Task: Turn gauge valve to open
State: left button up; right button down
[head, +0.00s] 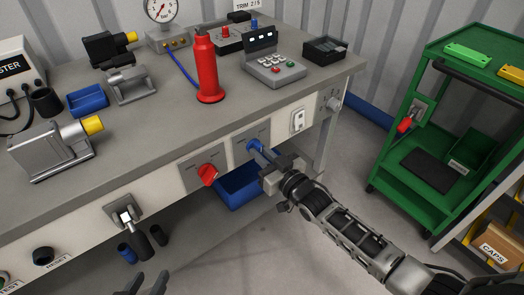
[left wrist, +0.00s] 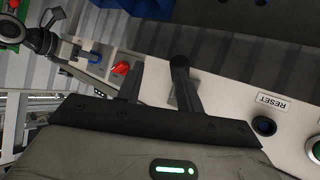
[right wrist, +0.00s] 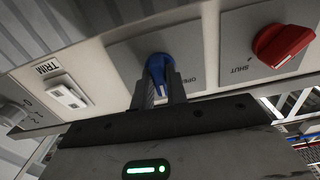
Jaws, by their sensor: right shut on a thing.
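A blue valve handle (head: 254,146) sits on a grey plate on the bench's front panel; it also shows in the right wrist view (right wrist: 158,68). Lettering that reads OPEN is beside it there. My right gripper (head: 266,158) is shut on the blue handle, and its fingers hide part of it. A red valve knob (head: 208,172) is on the neighbouring plate to the left, with SHUT lettering near it in the right wrist view (right wrist: 282,45). My left gripper (head: 146,284) is open and empty at the bottom of the head view, apart from the panel.
The pressure gauge (head: 161,10) stands at the back of the bench. A red cylinder (head: 208,70) and a keypad box (head: 274,68) stand on top. A white switch (head: 298,119) is right of the blue handle. A blue bin (head: 240,192) is below. A green cart (head: 430,130) stands at right.

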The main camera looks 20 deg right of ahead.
pick_arm(q)
jog(key=shift+r+p, duration=0.1)
jog(key=shift+p, duration=0.25)
pick_arm(e)
jog(key=shift+n, duration=4.7)
jog(key=c, duration=1.4)
grip_release()
jog(key=shift+s+d, duration=0.1)
pick_arm(q)
jog(key=shift+r+p, duration=0.1)
jog(key=shift+p, duration=0.45)
pick_arm(e)
jog(key=v, duration=1.5)
jog(key=shift+s, duration=0.4)
pick_arm(q)
jog(key=shift+r, duration=0.25)
pick_arm(e)
jog(key=shift+d, duration=0.1)
